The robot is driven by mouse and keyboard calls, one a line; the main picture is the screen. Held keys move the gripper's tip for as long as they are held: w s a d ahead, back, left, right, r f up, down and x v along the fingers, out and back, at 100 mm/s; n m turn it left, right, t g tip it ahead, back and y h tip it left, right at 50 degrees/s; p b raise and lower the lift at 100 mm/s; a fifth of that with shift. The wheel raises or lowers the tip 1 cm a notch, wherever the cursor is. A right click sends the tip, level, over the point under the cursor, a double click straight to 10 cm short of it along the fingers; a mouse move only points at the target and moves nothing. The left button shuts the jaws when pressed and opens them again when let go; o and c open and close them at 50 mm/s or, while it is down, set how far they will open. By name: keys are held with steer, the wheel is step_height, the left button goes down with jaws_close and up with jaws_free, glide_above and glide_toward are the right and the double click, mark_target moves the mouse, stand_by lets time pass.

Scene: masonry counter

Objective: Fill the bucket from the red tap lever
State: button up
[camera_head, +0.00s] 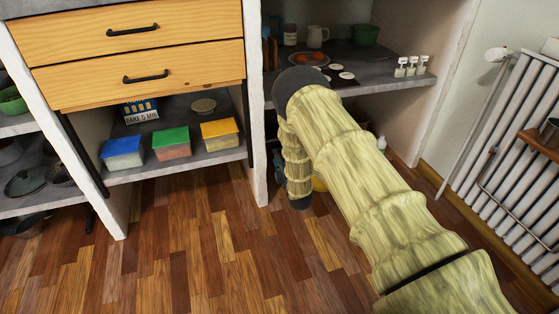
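No red tap lever shows, and I cannot make out a bucket for certain. My own arm, in a pale yellow-green ribbed cover, fills the right middle of the head view and hides much of the space under the counter. A small piece of something yellow (319,185) shows between the arm links, low under the counter; I cannot tell what it is. My gripper is not visible; the arm reaches down and away, and its end is hidden behind the links.
A shelf (392,84) with a pitcher (317,36), a green bowl (365,35) and small white-capped jars (411,67) is behind the arm. Lidded boxes (171,143) sit below wooden drawers (135,66). A radiator (510,140) stands at right. The wooden floor (170,255) is clear at front left.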

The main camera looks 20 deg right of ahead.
steer(key=shift+w, duration=0.6)
jaws_close()
